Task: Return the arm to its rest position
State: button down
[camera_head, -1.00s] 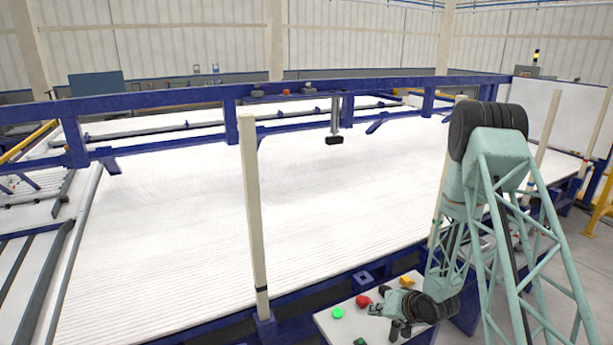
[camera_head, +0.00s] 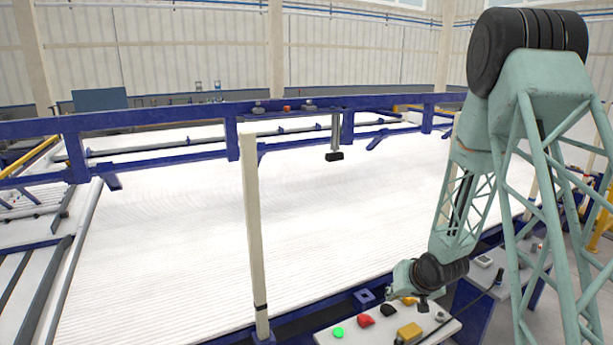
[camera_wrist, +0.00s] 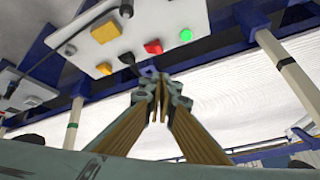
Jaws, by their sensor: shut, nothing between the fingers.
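My gripper (camera_wrist: 160,105) shows in the wrist view with its two fingers together and nothing between them. In the head view the wrist end of my arm hangs above the control panel (camera_head: 376,332) at the lower right; the fingers there are too small or hidden to make out. The panel carries a green button (camera_head: 338,332), a red button (camera_head: 366,321), a black button (camera_head: 388,310) and a yellow box (camera_head: 409,332). The wrist view also shows the panel from an angle, with the green button (camera_wrist: 186,35) and red button (camera_wrist: 153,47). My gripper appears apart from the panel.
A wide bed of white pipes (camera_head: 190,240) fills the middle, framed by blue beams (camera_head: 180,119). A pale upright post (camera_head: 255,240) stands at the near edge, left of the panel. A second panel (camera_head: 485,262) stands behind my arm at the right.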

jog(key=s+r+h, duration=0.1)
jog(key=s+r, duration=0.5)
jog(key=r, duration=0.3)
jog(key=s+r+g+h, duration=0.1)
jog(key=s+r, duration=0.6)
jog(key=r, duration=0.3)
jog(key=s+r+h, duration=0.1)
jog(key=s+r, duration=0.5)
jog(key=r, duration=0.3)
jog(key=s+a+r, duration=0.2)
jog(key=s+r, duration=0.1)
jog(key=s, duration=0.8)
jog(key=s+a+r+g+y, duration=0.1)
jog(key=s+r, duration=0.3)
jog(key=s, duration=0.8)
jog(key=s+a+r+n+g, duration=0.1)
jog(key=s+a+r, duration=0.3)
jog(key=s, duration=0.7)
jog(key=shift+s+y, duration=0.3)
